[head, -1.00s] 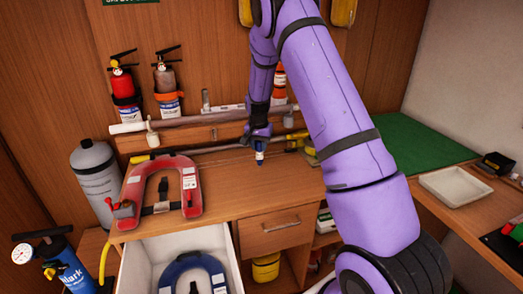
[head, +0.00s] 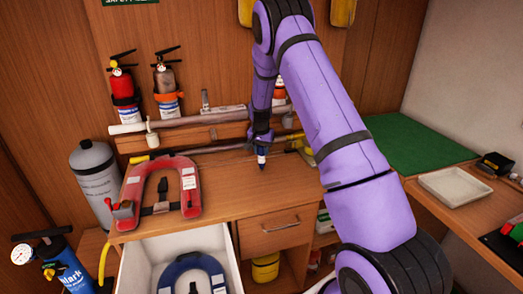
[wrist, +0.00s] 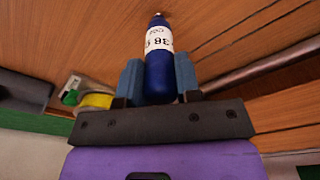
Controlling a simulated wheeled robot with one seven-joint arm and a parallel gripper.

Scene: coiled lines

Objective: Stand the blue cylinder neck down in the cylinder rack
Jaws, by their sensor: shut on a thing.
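The blue cylinder (wrist: 157,70) has a white label and a narrow metal neck at its far end in the wrist view. My gripper (wrist: 158,82) is shut on its body, with one finger on each side. In the head view my gripper (head: 261,146) points down above the desk's rear part, and the cylinder (head: 261,161) hangs below it, neck end away from the fingers. I cannot tell whether the cylinder's tip touches anything. I cannot clearly make out the cylinder rack in either view.
A red life vest (head: 189,196) lies on the left of the desk (head: 265,190). Behind are a grey pipe (head: 185,119) and two extinguishers (head: 127,90). An open white drawer (head: 145,245) holds a blue vest (head: 200,262). A green mat (head: 420,145) and white tray (head: 455,186) are right.

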